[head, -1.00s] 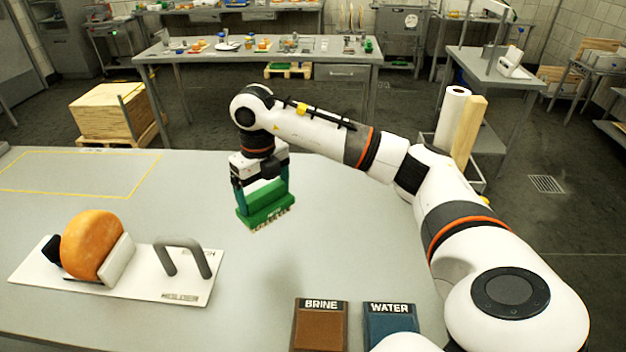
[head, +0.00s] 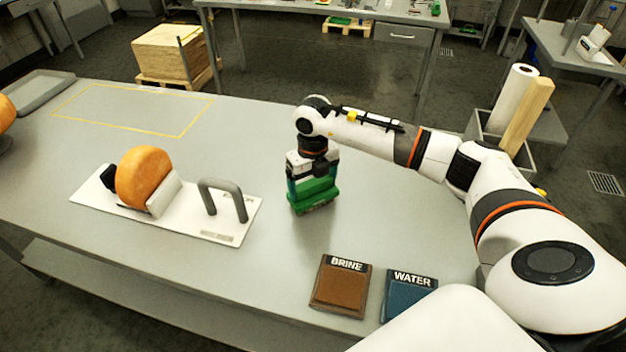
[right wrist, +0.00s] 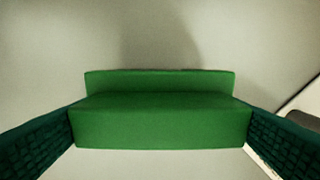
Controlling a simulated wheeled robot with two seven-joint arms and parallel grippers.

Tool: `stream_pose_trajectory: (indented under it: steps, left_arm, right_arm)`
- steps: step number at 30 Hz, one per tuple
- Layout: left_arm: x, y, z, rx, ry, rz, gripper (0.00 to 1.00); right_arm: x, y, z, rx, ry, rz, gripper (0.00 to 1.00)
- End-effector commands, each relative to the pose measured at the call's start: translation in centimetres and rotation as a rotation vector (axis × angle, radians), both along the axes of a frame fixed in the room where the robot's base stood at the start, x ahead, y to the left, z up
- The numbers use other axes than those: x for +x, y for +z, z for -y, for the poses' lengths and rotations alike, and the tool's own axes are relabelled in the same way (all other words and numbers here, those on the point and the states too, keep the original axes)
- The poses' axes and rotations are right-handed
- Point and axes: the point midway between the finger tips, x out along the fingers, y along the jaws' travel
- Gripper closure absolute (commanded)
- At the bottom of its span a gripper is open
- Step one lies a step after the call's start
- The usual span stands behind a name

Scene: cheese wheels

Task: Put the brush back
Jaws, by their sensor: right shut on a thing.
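The green brush (head: 314,194) is in my right gripper (head: 313,180), bristles down, just right of the grey handle on the white board in the head view. In the right wrist view the brush (right wrist: 160,115) fills the middle, between the two dark green fingers (right wrist: 160,130). The grey table surface shows behind it. I cannot tell whether the bristles touch the table. The brown BRINE pad (head: 341,287) and the blue WATER pad (head: 409,298) lie nearer to me. My left gripper is not in view.
A white board (head: 190,227) holds an orange cheese wheel (head: 144,177) and a grey upright handle (head: 222,199). A yellow outlined area (head: 130,88) on the table is empty. A grey tray (head: 40,92) is at the far left. The table behind the brush is clear.

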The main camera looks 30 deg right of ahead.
Motion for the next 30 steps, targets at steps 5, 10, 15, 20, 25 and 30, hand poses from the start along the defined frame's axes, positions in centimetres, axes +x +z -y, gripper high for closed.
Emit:
stream_pose_trajectory:
  steps: [5,10,15,20,25,30]
  left_arm:
    - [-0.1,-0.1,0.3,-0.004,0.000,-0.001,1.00]
    - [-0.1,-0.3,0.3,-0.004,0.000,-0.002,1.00]
    - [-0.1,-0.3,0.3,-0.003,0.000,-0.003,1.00]
    - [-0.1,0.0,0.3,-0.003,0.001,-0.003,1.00]
    - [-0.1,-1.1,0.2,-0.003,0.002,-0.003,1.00]
    - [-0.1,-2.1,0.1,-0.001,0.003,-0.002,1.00]
  right_arm:
    - [0.0,0.0,0.0,0.000,0.000,0.002,0.31]
    - [0.0,-0.2,0.0,0.000,0.000,0.001,0.01]
    - [0.0,-0.2,0.0,0.000,0.000,0.001,0.00]
    - [0.0,0.3,0.0,0.000,0.000,0.002,0.00]
    - [0.1,2.7,0.1,-0.002,0.001,0.007,0.00]
    - [0.2,6.5,0.0,-0.001,0.001,0.008,0.00]
